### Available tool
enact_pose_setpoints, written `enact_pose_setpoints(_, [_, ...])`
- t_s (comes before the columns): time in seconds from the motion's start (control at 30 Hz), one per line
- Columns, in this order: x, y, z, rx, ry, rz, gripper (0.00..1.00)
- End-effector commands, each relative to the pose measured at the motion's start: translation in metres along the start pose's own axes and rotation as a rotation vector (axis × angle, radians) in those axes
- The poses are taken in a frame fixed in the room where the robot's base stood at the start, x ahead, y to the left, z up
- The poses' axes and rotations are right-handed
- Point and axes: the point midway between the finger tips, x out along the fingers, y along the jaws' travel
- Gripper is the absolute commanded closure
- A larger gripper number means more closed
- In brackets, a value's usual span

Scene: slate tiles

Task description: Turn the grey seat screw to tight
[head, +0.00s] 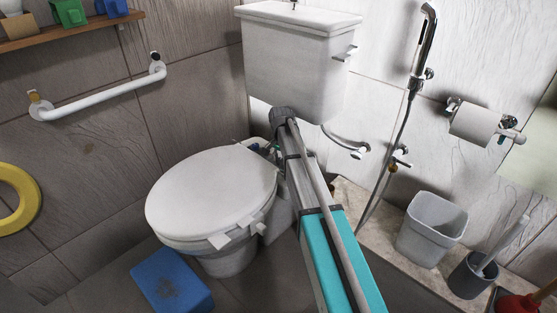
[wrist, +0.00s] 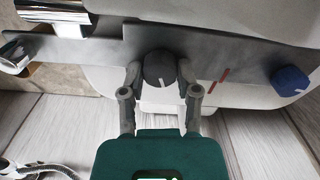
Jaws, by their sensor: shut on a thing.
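The grey seat screw (wrist: 158,66) is a round dark grey knob on a grey plate (wrist: 110,52) under the toilet's rim, in the middle of the wrist view. A short white line on it points down and slightly right, away from the red marks (wrist: 217,81) on the plate to its right. My gripper (wrist: 160,72) has one finger on each side of the knob and is shut on it. In the head view my gripper (head: 264,148) is small and partly hidden behind the toilet seat lid (head: 210,190); the screw cannot be made out there.
A blue knob (wrist: 290,80) sits on the right of the plate. Chrome fittings (wrist: 50,12) are at its left. The cistern (head: 295,65) stands behind the seat. A hose (head: 395,130), a grey bin (head: 430,228) and a brush holder (head: 472,275) are at the right.

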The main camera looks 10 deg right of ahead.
Motion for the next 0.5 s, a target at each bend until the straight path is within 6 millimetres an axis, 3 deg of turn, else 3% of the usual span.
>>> enact_pose_setpoints(0.5, [0.0003,0.0030,0.0005,0.343,-0.001,0.006,1.00])
